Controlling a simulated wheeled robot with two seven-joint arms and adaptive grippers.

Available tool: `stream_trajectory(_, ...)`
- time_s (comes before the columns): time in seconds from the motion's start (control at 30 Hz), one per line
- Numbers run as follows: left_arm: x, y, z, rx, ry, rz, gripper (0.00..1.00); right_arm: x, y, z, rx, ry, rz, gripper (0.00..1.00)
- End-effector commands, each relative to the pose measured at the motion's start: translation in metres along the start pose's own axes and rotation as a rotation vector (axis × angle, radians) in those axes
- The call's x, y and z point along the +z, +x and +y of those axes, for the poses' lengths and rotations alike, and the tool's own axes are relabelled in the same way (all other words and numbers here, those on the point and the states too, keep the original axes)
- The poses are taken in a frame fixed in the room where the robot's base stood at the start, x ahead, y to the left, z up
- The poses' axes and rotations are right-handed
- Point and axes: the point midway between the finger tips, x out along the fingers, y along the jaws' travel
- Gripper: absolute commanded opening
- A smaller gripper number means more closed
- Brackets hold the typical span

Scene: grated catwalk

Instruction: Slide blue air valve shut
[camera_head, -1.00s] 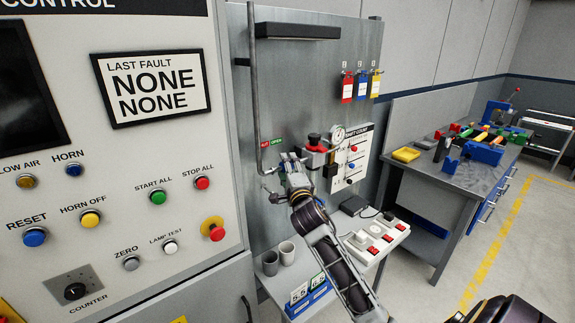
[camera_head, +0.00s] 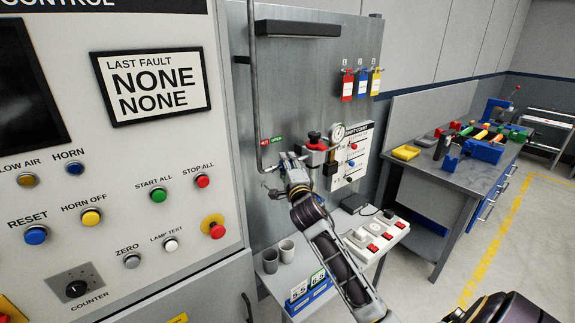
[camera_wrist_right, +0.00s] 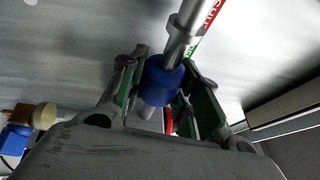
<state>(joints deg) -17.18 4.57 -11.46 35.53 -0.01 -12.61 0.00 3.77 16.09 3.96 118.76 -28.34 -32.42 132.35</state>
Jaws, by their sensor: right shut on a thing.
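The blue air valve (camera_wrist_right: 163,82) is a blue sleeve around a thin metal pipe, seen in the right wrist view. My right gripper (camera_wrist_right: 166,88) has a finger on each side of the sleeve and is shut on it. In the head view my right gripper (camera_head: 280,164) is at the lower end of the pipe (camera_head: 255,85), and it hides the valve there. A red and green shut/open label (camera_head: 271,140) is on the panel just above the gripper. Part of that label (camera_wrist_right: 207,20) also shows beside the pipe in the right wrist view. My left gripper is out of view.
A red-topped fitting (camera_head: 315,147) and a gauge (camera_head: 338,131) are close right of my gripper. The control cabinet (camera_head: 120,170) stands at the left.

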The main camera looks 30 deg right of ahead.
Motion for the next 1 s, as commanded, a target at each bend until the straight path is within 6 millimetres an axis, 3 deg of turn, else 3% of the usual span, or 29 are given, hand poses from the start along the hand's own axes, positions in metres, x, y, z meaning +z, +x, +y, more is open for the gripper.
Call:
stream_trajectory(0.6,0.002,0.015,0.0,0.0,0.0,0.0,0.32,0.028,-0.011,0.004,0.005,0.006,-0.002,0.08)
stream_trajectory(1.0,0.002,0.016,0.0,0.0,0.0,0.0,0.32,0.033,-0.013,0.004,0.007,0.003,-0.004,0.08)
